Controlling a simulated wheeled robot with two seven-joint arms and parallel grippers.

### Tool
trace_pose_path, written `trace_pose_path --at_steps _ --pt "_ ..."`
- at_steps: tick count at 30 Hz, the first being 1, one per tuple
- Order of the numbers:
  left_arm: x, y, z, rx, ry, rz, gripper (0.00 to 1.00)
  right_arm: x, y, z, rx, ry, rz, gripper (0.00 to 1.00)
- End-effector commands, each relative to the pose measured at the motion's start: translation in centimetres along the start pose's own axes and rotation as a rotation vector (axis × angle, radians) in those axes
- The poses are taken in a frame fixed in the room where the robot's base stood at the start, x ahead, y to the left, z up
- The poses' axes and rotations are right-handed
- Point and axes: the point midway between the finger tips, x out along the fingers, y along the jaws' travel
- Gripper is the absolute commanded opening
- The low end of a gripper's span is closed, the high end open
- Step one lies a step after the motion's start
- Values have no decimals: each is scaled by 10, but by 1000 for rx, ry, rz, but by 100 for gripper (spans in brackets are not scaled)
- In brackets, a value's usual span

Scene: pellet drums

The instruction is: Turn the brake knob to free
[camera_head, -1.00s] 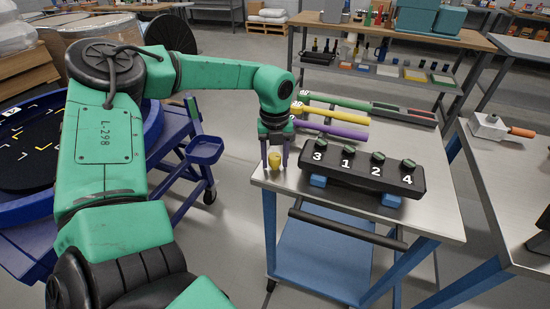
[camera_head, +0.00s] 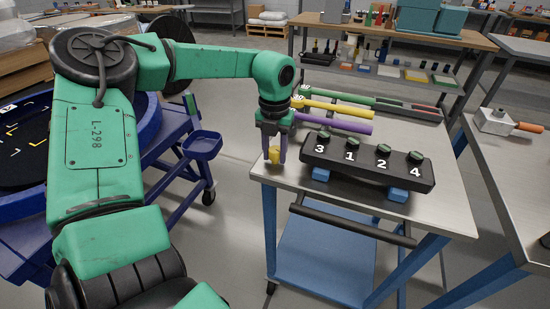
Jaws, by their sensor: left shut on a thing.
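The brake knob, a small yellow knob (camera_head: 273,154), sits at the near left corner of the steel-topped blue cart (camera_head: 262,179). My left gripper (camera_head: 274,157) points down over that corner. Its purple fingers are shut on the yellow knob and partly hide it. Any free or locked marking around the knob is too small to see. My right gripper is not in view.
A black panel (camera_head: 345,174) with green knobs numbered 3, 1, 2, 4 stands on blue feet close to the right of the gripper. Green, yellow and purple bars (camera_head: 335,124) lie behind. A blue round-topped stand (camera_head: 150,125) is at left.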

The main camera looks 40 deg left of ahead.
Motion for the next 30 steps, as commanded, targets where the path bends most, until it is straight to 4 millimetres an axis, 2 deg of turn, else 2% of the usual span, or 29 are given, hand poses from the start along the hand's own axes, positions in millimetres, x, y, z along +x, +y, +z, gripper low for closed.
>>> trace_pose_path --at_steps 1,9,30 --pt "2 0 2 40 -7 0 0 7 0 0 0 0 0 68" --pt "0 1 2 296 -8 0 0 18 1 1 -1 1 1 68" --pt "-3 2 3 943 -9 2 0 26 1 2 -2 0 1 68"
